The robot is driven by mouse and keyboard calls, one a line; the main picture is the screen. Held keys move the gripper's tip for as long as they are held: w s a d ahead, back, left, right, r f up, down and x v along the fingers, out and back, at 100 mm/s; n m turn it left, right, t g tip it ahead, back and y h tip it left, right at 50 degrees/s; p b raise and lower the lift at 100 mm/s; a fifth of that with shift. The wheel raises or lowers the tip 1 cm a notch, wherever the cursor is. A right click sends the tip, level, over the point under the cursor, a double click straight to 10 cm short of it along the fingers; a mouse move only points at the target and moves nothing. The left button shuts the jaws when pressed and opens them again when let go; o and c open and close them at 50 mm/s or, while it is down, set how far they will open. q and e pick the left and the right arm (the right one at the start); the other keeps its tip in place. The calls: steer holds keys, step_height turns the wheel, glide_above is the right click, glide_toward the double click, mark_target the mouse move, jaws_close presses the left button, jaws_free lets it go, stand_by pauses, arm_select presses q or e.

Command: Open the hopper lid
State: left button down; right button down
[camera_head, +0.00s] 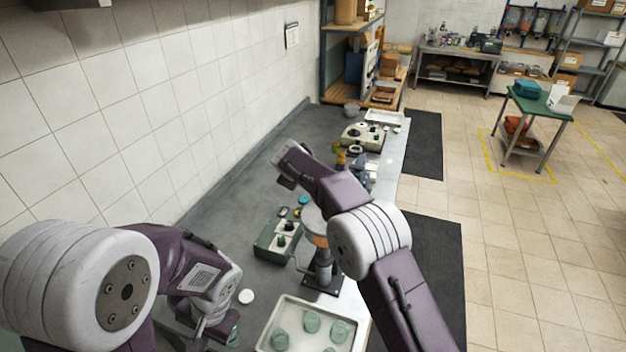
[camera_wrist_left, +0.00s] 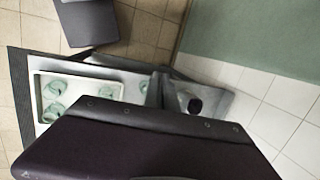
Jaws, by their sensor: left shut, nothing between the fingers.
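The hopper (camera_head: 319,241) looks like the pale round vessel with an orange band on a dark stand, at the middle of the bench. My right arm covers part of it, and I cannot make out its lid. My left gripper (camera_head: 214,330) is low in the head view, left of the tray, pointing down, shut and empty. It is well apart from the hopper. My right arm crosses in front of the hopper and ends above the bench. Its fingers cannot be made out.
A pale tray (camera_head: 262,343) with several green glass pieces lies at the front of the bench; it also shows in the left wrist view (camera_wrist_left: 37,100). A green box (camera_head: 266,250) and a white disc (camera_head: 246,296) lie nearby. A tiled wall bounds the left side.

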arm_select(q)
steer(key=w+a+r+m+t+y, duration=0.1)
steer(key=w+r+m+t+y, duration=0.25)
steer(key=w, duration=0.45)
steer(key=w+r+m+t+y, duration=0.25)
steer(key=w+m+t, duration=0.2)
steer(key=w, duration=0.35)
steer(key=w+d+r+m+t+h, duration=0.25)
steer(key=w+d+t, duration=0.25)
steer(key=d, duration=0.4)
steer(key=w+d+r+m+t+h, duration=0.25)
steer(key=w+d+m+t, duration=0.2)
steer(key=d, duration=0.35)
steer(key=d+r+m+t+h, duration=0.15)
steer(key=d+m+h, duration=0.25)
steer(key=d+h, duration=0.6)
steer(key=w+r+y, duration=0.1)
steer(key=w+y, duration=0.1)
steer(key=w, duration=0.9)
arm_select(e)
steer(key=shift+w+a, duration=0.1)
steer(key=shift+w, duration=0.1)
arm_select(q)
steer(key=shift+d, duration=0.1)
